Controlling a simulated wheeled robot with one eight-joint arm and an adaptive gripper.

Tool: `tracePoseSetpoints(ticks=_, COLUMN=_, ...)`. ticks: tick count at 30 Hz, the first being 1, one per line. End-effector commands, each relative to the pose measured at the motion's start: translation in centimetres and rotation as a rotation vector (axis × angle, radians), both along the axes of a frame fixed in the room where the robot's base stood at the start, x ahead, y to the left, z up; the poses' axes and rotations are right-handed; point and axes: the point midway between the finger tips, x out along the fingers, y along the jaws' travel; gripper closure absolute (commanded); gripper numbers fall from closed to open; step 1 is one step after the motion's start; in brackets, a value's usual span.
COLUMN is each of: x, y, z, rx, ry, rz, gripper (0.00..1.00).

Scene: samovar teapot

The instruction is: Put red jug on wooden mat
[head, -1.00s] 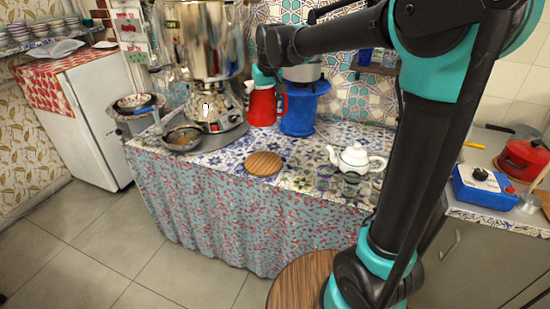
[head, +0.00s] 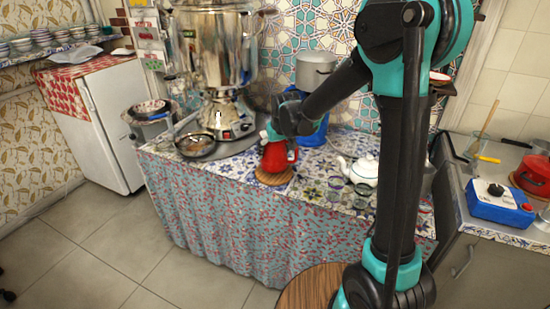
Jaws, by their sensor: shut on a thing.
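The red jug (head: 277,155) is near the middle of the head view, at the front part of the counter. It looks upright and stands over the round wooden mat (head: 272,179). Its base overlaps the mat in the picture; I cannot tell whether it touches the mat or hangs just above. My gripper (head: 284,128) is at the upper part of the jug and shut on it. The fingers are mostly hidden behind the wrist and arm.
A large metal samovar (head: 215,60) stands at the back left, with a pan (head: 195,147) in front of it. A white teapot (head: 362,170) and glasses are to the right. A blue container (head: 312,135) with a pot (head: 315,70) on it stands behind my wrist.

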Motion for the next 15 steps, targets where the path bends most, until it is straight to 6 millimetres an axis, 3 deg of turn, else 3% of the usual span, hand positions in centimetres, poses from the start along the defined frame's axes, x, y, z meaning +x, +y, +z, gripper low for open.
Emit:
tracePoseSetpoints(ticks=6, x=0.1, y=0.0, z=-2.5, rx=0.000, ry=-0.001, rz=0.000, gripper=0.74)
tracePoseSetpoints(ticks=15, x=0.0, y=0.0, z=-2.8, rx=0.000, ry=-0.001, rz=0.000, gripper=0.74)
